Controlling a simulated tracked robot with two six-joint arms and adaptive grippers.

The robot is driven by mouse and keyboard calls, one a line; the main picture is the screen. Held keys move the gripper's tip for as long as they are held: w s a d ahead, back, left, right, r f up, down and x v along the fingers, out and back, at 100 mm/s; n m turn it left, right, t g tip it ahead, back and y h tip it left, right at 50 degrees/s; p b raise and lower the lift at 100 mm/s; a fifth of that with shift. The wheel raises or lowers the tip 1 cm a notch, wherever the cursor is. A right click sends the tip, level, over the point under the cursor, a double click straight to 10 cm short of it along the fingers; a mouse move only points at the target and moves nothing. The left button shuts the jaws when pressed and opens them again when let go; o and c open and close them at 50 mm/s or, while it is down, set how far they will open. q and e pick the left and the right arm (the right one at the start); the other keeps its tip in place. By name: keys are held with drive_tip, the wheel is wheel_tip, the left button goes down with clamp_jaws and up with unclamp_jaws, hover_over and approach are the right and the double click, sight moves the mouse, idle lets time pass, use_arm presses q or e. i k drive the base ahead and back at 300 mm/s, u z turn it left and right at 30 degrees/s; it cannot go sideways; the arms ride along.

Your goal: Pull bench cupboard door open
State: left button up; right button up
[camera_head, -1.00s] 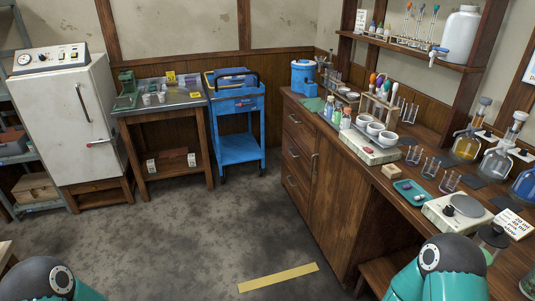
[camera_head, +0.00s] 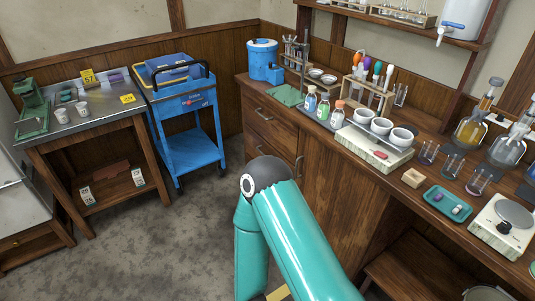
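The bench cupboard door (camera_head: 338,193) is the plain brown wooden panel in the front of the long bench on the right. It looks shut, flush with the bench front. Its upright metal handle (camera_head: 299,167) is at the panel's left edge, just right of the drawers. One of my teal arms rises from the bottom middle, and its bent joint stands in front of the bench near the handle, covering the lower part of the door. Neither gripper shows in the view, so I cannot see any contact with the handle.
Drawers (camera_head: 270,131) with metal handles are left of the door. The bench top holds bottles, white bowls (camera_head: 381,126), flasks and a scale (camera_head: 506,220). A blue cart (camera_head: 190,135) and a side table (camera_head: 92,122) stand at the left. The grey floor before them is clear.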

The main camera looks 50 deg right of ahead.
sight(349, 207)
drive_tip(key=z, duration=0.35)
drive_tip(key=i, duration=1.15)
drive_tip(key=z, duration=0.7)
drive_tip(key=k, duration=0.7)
drive_tip(key=z, duration=0.2)
drive_tip(key=i, duration=0.75)
drive_tip(key=u, duration=0.1)
